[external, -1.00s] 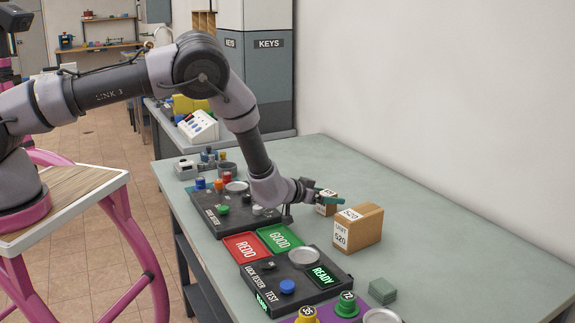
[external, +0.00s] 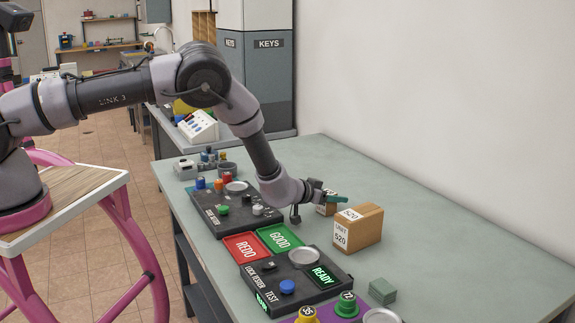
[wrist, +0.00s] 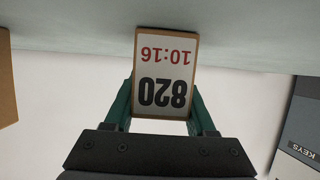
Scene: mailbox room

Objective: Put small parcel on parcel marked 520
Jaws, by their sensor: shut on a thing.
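The small parcel (external: 323,209) is a brown box with a white label. In the wrist view the label on the small parcel (wrist: 163,75) reads 820 and 10:16, upside down. It sits between the green fingers of my gripper (wrist: 163,110), which is shut on it; the gripper (external: 331,199) also shows in the external view. I cannot tell whether the small parcel touches the table. The parcel marked 520 (external: 368,229) is a larger brown box standing upright just right of it. A brown edge at the left of the wrist view may be this parcel.
The grey-green table (external: 445,240) is clear to the right of the parcels, up to the white wall. A green GOOD tray (external: 279,238), a red REDO tray (external: 246,247) and the lock tester (external: 300,280) lie in front.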

